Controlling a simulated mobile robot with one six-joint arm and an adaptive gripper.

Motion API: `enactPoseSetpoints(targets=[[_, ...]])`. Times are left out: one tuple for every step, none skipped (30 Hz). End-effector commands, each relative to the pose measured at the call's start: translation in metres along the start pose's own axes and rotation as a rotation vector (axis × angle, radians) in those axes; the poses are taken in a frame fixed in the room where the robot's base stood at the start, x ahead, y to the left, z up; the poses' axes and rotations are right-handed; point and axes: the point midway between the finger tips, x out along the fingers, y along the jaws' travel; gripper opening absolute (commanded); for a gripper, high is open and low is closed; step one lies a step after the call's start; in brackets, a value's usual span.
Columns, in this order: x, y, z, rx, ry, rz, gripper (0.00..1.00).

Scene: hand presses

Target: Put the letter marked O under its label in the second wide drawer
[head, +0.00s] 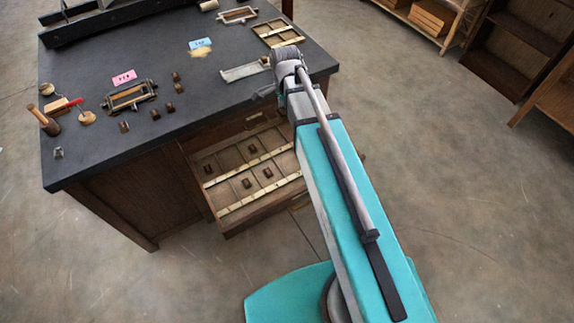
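A wide drawer (225,225) stands pulled out from the dark table, divided into compartments with pale label strips (262,194). The strip lettering is too small to read. Several small dark brown letter blocks, such as one letter block (246,183), sit in its compartments. More lie on the tabletop, among them a letter block (170,107) and a letter block (124,127). I cannot tell which is marked O. My gripper (262,93) shows only as a small grey part beside my arm, over the table's front edge. Its fingers are not clear, and I cannot see whether it holds anything.
The dark tabletop (100,140) carries a metal frame (130,96), a pink card (124,77), a blue card (200,43), a red-handled tool (68,104) and a wooden tray (276,32). Shelves (515,50) stand at upper right. The floor (460,190) on the right is clear.

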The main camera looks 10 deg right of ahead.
Motion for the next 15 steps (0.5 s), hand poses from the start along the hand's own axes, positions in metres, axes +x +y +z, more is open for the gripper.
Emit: enactPoseSetpoints(targets=[[0.002, 0.000, 0.001, -0.001, 0.000, 0.000, 0.31], [0.003, 0.000, 0.001, -0.001, 0.000, 0.000, 0.31], [0.005, 0.001, 0.002, -0.001, 0.000, 0.000, 0.31], [0.007, 0.001, 0.002, -0.002, 0.000, 0.000, 0.31], [0.009, 0.002, 0.002, -0.002, 0.000, 0.000, 0.31], [0.012, 0.002, 0.003, -0.002, 0.000, 0.000, 0.31], [0.015, 0.003, 0.004, -0.002, 0.000, 0.000, 0.31], [0.018, 0.004, 0.004, -0.002, 0.000, 0.000, 0.31], [0.023, 0.005, 0.005, -0.002, 0.000, 0.000, 0.31], [0.027, 0.005, 0.006, -0.002, 0.000, 0.000, 0.31], [0.031, 0.006, 0.006, -0.002, 0.000, 0.000, 0.31], [0.037, 0.008, 0.007, -0.002, 0.000, 0.000, 0.31], [0.042, 0.009, 0.008, -0.002, 0.000, 0.000, 0.31], [0.047, 0.010, 0.009, -0.002, 0.000, 0.000, 0.31], [0.053, 0.012, 0.010, -0.001, 0.000, 0.000, 0.31]])
